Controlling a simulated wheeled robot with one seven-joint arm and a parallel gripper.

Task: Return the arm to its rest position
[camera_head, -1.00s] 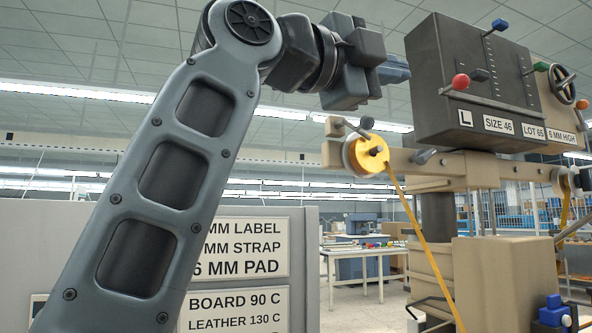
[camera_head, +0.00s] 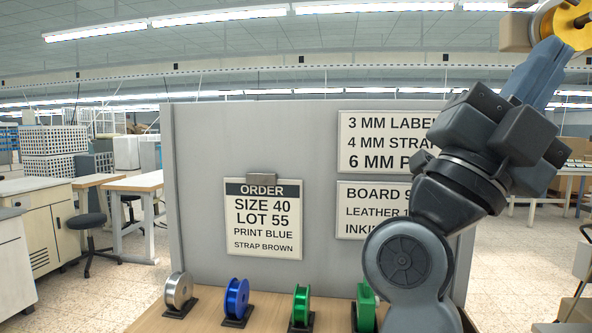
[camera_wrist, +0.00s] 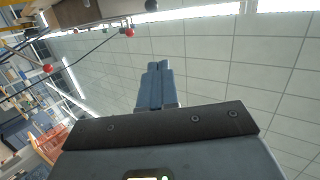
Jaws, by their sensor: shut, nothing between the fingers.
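My arm rises at the right of the head view, bent at a round joint, its wrist leaning up and to the right. My gripper (camera_head: 556,52) points up toward the top right corner, its blue-grey fingers overlapping in the picture with the area under a yellow foil roll (camera_head: 572,22). Whether they touch anything there cannot be told from the head view. In the wrist view my gripper (camera_wrist: 158,68) shows its two fingers side by side, closed together and empty, against the ceiling.
A grey panel carries an order sheet (camera_head: 263,218) and other signs. Before it on a wooden bench stand a silver spool (camera_head: 178,291), a blue spool (camera_head: 236,298), a green spool (camera_head: 301,306) and another green item (camera_head: 365,305) beside my arm. Red-knobbed machine parts (camera_wrist: 129,32) edge the wrist view.

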